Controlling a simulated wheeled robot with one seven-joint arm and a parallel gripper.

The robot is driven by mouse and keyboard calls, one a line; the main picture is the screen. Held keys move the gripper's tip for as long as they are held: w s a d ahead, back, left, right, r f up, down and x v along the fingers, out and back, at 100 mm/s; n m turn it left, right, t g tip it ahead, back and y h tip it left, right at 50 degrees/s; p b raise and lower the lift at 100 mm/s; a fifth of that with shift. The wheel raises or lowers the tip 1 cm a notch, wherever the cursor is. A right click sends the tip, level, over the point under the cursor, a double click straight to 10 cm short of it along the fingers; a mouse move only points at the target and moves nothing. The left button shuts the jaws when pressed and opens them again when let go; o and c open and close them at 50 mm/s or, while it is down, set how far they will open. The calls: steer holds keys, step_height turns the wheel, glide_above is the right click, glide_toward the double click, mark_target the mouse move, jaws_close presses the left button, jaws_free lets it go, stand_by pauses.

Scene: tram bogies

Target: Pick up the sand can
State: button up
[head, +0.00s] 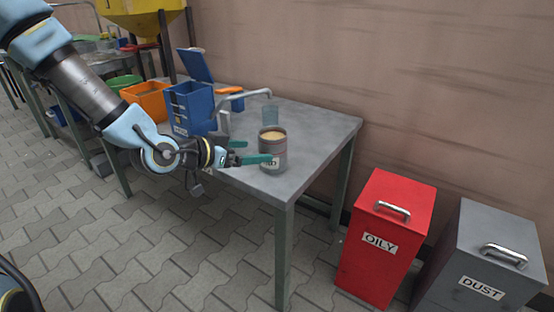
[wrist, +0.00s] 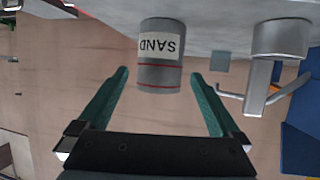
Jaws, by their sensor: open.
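The sand can (head: 273,150) is a grey cylinder with tan sand showing at its open top. It stands upright near the right end of the grey table (head: 320,125). One finger covers part of the can in the head view; contact cannot be told.
A blue lidded box (head: 190,108) and an orange bin (head: 147,103) stand left. A red OILY bin (head: 385,235) and grey DUST bin (head: 485,260) stand on the floor right.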

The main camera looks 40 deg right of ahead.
mark_target(272, 133)
steer(key=shift+b+x, duration=0.35)
steer(key=shift+x, duration=3.65)
steer(key=c, duration=1.1)
steer(key=shift+r, duration=0.15)
steer(key=shift+r+p, duration=0.95)
steer(key=shift+r, duration=3.8)
steer(key=shift+r, duration=0.1)
